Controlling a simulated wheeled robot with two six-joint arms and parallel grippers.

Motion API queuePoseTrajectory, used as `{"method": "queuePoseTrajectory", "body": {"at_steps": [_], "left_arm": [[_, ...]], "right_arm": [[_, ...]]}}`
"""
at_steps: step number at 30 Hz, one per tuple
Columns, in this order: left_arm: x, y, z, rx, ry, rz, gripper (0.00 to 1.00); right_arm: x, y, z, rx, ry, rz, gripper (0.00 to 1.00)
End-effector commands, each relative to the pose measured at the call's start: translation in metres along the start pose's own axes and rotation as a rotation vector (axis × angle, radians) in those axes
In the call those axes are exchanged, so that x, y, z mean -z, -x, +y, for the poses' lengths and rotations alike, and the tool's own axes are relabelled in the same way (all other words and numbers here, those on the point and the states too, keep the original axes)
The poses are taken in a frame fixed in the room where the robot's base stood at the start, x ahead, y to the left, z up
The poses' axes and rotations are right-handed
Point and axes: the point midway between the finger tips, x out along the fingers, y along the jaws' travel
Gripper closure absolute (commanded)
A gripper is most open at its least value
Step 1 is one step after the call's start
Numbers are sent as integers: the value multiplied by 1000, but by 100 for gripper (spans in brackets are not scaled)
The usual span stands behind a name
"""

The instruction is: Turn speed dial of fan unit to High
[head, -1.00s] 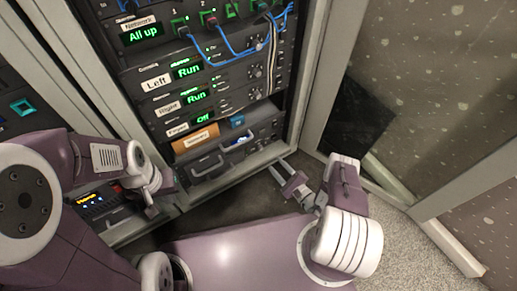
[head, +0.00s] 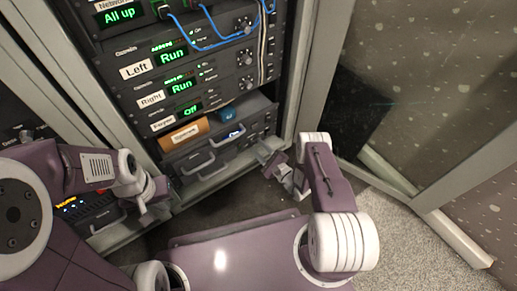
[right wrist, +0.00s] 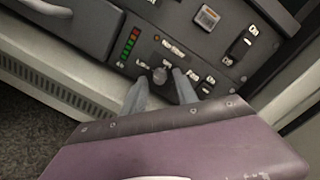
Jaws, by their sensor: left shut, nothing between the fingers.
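My right gripper (head: 272,157) is low in front of the right end of the rack's bottom unit. In the right wrist view its two fingers (right wrist: 159,86) are apart. A small grey knob (right wrist: 160,75) on a dark panel (right wrist: 205,60) shows between the fingertips; whether they touch it I cannot tell. I cannot tell which unit is the fan unit or where the dial points. My left gripper (head: 154,197) is shut and empty at the left, in front of the rack frame.
The rack holds units labelled Left (head: 137,70) and Right (head: 152,98), both showing Run, and one showing Off. A light bar (right wrist: 130,48) and switches (right wrist: 240,45) are near the knob. A glass door stands right.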

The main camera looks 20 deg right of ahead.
Motion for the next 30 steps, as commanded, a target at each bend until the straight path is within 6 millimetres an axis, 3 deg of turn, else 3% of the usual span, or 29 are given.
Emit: {"method": "queuePoseTrajectory", "body": {"at_steps": [1, 3, 17, 30], "left_arm": [[0, 0, 0, 0, 0, 0, 100], [0, 0, 0, 0, 0, 0, 100], [0, 2, 0, 0, 0, 0, 100], [1, 8, 0, 0, 0, 0, 100]], "right_arm": [[0, 0, 0, 0, 0, 0, 82], [0, 0, 0, 0, 0, 0, 100], [0, 1, 1, 3, -79, -4, 100], [0, 1, 2, 24, -455, -25, 100]]}}
